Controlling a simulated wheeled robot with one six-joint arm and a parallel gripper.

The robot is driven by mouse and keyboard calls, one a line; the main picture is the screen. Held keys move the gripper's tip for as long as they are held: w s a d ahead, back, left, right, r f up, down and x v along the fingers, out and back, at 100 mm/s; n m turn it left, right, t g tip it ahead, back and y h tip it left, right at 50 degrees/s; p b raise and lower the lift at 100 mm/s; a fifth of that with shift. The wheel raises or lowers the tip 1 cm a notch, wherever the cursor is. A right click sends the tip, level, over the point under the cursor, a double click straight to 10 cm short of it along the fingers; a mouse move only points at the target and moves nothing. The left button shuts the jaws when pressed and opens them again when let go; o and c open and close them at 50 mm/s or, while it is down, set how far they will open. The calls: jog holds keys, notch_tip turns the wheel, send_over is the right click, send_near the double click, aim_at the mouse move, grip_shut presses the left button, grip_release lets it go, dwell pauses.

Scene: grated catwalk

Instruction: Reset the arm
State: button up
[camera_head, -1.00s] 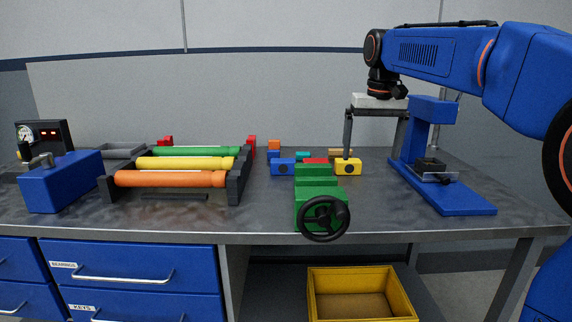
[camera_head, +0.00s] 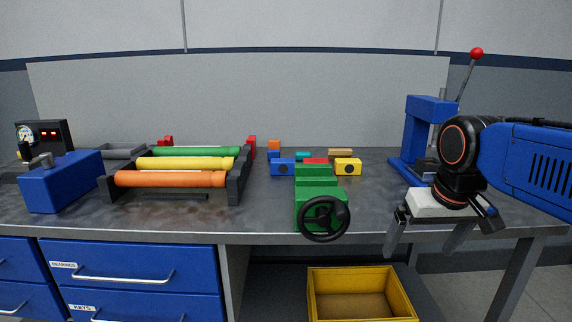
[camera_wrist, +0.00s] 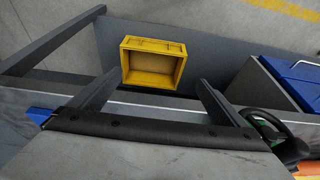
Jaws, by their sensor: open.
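My gripper (camera_head: 424,240) hangs at the right front edge of the workbench (camera_head: 270,212), its fingers pointing down and spread apart with nothing between them. My blue arm comes in from the right edge of the head view. In the wrist view my gripper (camera_wrist: 150,90) shows two grey fingers wide apart. Between and beyond them lies the yellow bin (camera_wrist: 153,63), well below the fingers and not touched.
A green vise (camera_head: 318,195) with a black handwheel stands left of my gripper. A blue press (camera_head: 428,125) stands behind it. The yellow bin (camera_head: 345,275) sits below the bench top. Coloured rollers (camera_head: 170,180) lie in a rack at left.

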jog(key=s+d+f+t, duration=0.1)
jog(key=s+f, duration=1)
jog(key=f, duration=0.1)
jog(key=shift+d, duration=0.1)
